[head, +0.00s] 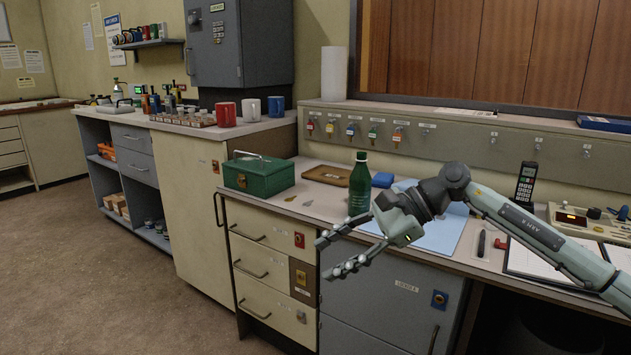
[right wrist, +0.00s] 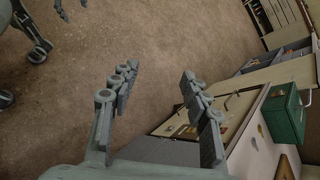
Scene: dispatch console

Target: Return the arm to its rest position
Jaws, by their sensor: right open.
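My right gripper (head: 324,259) is open and empty. It hangs in the air in front of the drawers and the counter's front edge, with its fingers pointing left in the head view. In the right wrist view my right gripper (right wrist: 160,72) shows its two fingers well apart with only floor between them. My right arm (head: 530,228) reaches in from the right over the counter. Pale parts of my own body show at the top left of the right wrist view; I cannot tell the left gripper's state from them.
Near the arm on the counter are a green bottle (head: 360,184), a blue sheet (head: 437,233), a clipboard (head: 545,262), a handset (head: 525,183) and a green metal box (head: 258,174). The brown floor (head: 110,285) at left is clear.

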